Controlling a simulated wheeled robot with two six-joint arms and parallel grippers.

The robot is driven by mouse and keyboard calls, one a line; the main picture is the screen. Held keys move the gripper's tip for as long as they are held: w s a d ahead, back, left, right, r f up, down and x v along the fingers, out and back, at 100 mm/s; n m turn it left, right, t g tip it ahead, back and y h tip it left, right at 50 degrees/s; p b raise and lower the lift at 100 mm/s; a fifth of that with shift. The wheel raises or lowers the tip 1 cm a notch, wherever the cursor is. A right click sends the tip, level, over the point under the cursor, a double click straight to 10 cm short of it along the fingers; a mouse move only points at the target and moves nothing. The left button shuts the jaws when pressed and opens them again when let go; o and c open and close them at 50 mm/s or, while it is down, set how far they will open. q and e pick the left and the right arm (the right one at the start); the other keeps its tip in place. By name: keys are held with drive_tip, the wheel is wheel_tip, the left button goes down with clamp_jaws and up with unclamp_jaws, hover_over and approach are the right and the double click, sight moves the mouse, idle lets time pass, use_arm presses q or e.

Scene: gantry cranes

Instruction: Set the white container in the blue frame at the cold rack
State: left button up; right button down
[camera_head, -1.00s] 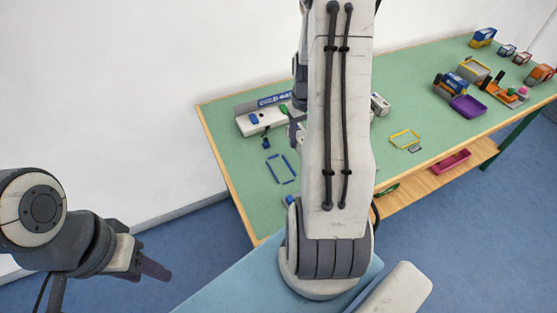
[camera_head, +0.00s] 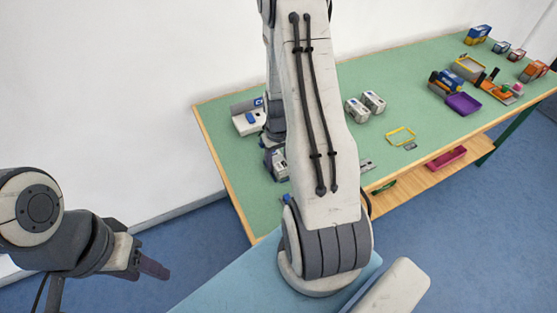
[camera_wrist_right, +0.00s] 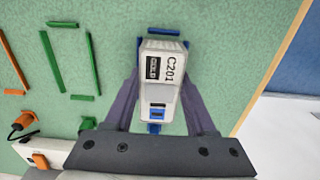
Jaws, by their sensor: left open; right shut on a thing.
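The white container (camera_wrist_right: 162,78), marked C201 and COLD, is between the fingers of my right gripper (camera_wrist_right: 160,100), which is shut on it. It also shows in the head view (camera_head: 280,164), low over the table. The blue frame shows as a blue bar (camera_wrist_right: 163,32) past the container's far end. My left gripper (camera_head: 152,267) is open and empty, off the table.
A green frame (camera_wrist_right: 87,63) and an orange frame (camera_wrist_right: 12,62) lie left of the container. Two white containers (camera_head: 357,110) (camera_head: 374,101), a yellow frame (camera_head: 401,136) and a purple tray (camera_head: 463,104) are farther right. The table's wooden edge (camera_wrist_right: 270,68) is close on the right.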

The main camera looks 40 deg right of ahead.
sight(278, 160)
drive_tip(key=shift+c, duration=1.1)
unclamp_jaws()
drive_tip(key=shift+f, duration=0.1)
wheel_tip(278, 160, up, 12)
drive_tip(key=s+a+r+n, duration=0.1)
drive_tip(key=a+r+n, duration=0.15)
drive_tip(key=a, duration=0.65)
drive_tip(key=a+r+n, duration=0.2)
drive_tip(key=a+r, duration=0.2)
drive_tip(key=a, duration=0.5)
drive_tip(key=s+a+r+n, duration=0.2)
drive_tip(key=s+a, duration=0.4)
drive_tip(key=s, duration=0.1)
drive_tip(key=s+a+r+n+y, duration=0.1)
drive_tip(key=s+a+r+n, duration=0.1)
drive_tip(key=s+a, duration=0.4)
drive_tip(key=shift+s+a+n, duration=0.35)
drive_tip(key=shift+s+n, duration=0.3)
drive_tip(key=shift+s, duration=0.5)
